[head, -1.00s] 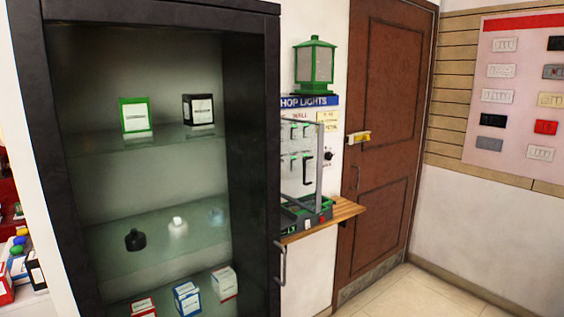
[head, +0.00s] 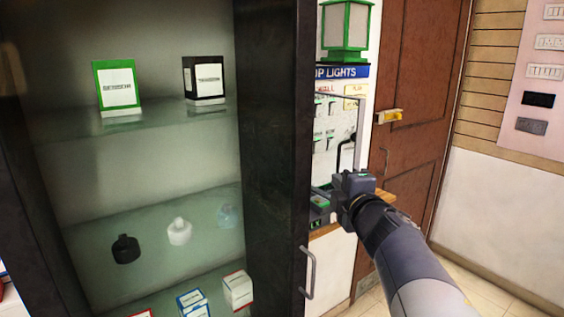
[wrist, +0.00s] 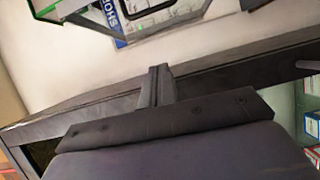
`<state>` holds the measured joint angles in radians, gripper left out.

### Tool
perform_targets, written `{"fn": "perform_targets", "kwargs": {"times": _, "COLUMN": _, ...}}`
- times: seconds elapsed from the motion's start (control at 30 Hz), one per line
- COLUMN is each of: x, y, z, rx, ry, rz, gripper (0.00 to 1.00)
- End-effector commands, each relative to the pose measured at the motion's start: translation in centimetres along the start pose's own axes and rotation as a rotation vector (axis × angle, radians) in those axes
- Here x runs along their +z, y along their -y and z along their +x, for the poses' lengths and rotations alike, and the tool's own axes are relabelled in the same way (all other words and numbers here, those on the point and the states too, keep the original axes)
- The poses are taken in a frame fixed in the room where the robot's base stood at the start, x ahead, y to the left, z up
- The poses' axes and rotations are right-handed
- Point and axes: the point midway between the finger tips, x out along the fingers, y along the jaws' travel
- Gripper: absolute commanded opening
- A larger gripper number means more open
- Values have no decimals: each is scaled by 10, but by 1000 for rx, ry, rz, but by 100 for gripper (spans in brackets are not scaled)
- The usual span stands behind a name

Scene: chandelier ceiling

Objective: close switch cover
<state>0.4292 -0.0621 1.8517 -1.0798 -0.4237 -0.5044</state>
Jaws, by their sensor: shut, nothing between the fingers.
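In the wrist view, my gripper (wrist: 158,84) is shut and empty, and the cover's grey frame (wrist: 187,17) is at the top.
The dark glass-shelved cabinet (head: 275,140) stands close on the left, with its door handle (head: 308,272) sticking out. A green lantern (head: 346,30) is above the blue sign (head: 342,71). A brown door (head: 420,120) is behind.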

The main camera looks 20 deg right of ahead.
Motion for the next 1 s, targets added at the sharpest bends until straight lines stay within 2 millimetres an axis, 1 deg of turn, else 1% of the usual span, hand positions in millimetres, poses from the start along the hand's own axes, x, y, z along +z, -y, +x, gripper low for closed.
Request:
{"fn": "perform_targets", "kwargs": {"times": 0.17, "x": 0, "y": -3, "z": 11, "rx": 6, "ry": -10, "rz": -19, "gripper": 0}}
{"fn": "perform_targets", "kwargs": {"times": 0.27, "x": -1, "y": -2, "z": 25, "rx": 5, "ry": -11, "rz": -18, "gripper": 0}}
{"fn": "perform_targets", "kwargs": {"times": 0.6, "x": -1, "y": -2, "z": 84, "rx": 3, "ry": -9, "rz": -14, "gripper": 0}}
{"fn": "perform_targets", "kwargs": {"times": 0.73, "x": -2, "y": -2, "z": 104, "rx": 4, "ry": -10, "rz": -14, "gripper": 0}}
{"fn": "perform_targets", "kwargs": {"times": 0.8, "x": 14, "y": -6, "z": 105, "rx": 3, "ry": -2, "rz": -15, "gripper": 0}}
{"fn": "perform_targets", "kwargs": {"times": 0.9, "x": 26, "y": -6, "z": 108, "rx": 4, "ry": -4, "rz": -15, "gripper": 0}}
{"fn": "perform_targets", "kwargs": {"times": 1.0, "x": 34, "y": -5, "z": 110, "rx": 4, "ry": -5, "rz": -15, "gripper": 0}}
